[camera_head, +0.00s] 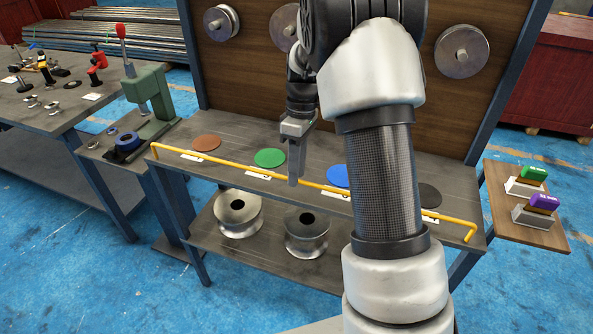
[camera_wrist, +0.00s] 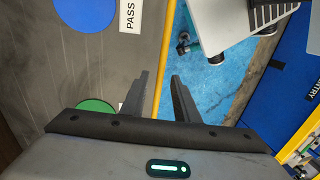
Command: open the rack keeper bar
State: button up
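The yellow keeper bar (camera_head: 222,167) runs along the front edge of the rack's upper shelf (camera_head: 215,135), with a bent end at the left and another at the right. My arm hides part of it. My gripper (camera_head: 294,180) points down at the bar between the green and blue discs. In the wrist view, my gripper (camera_wrist: 160,85) has its two fingers apart, with a gap between them. The yellow bar (camera_wrist: 166,50) shows in that gap. I cannot tell whether the bar is between the fingertips or below them; no finger is seen pressing it.
Orange (camera_head: 206,142), green (camera_head: 270,157), blue (camera_head: 338,176) and dark (camera_head: 429,195) discs lie on the shelf behind labels. Metal spools (camera_head: 239,213) sit on the lower shelf. A green press (camera_head: 150,95) stands left; a small side table (camera_head: 545,232) stands right.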

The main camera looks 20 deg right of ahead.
jog(key=shift+f, duration=0.1)
grip_shut()
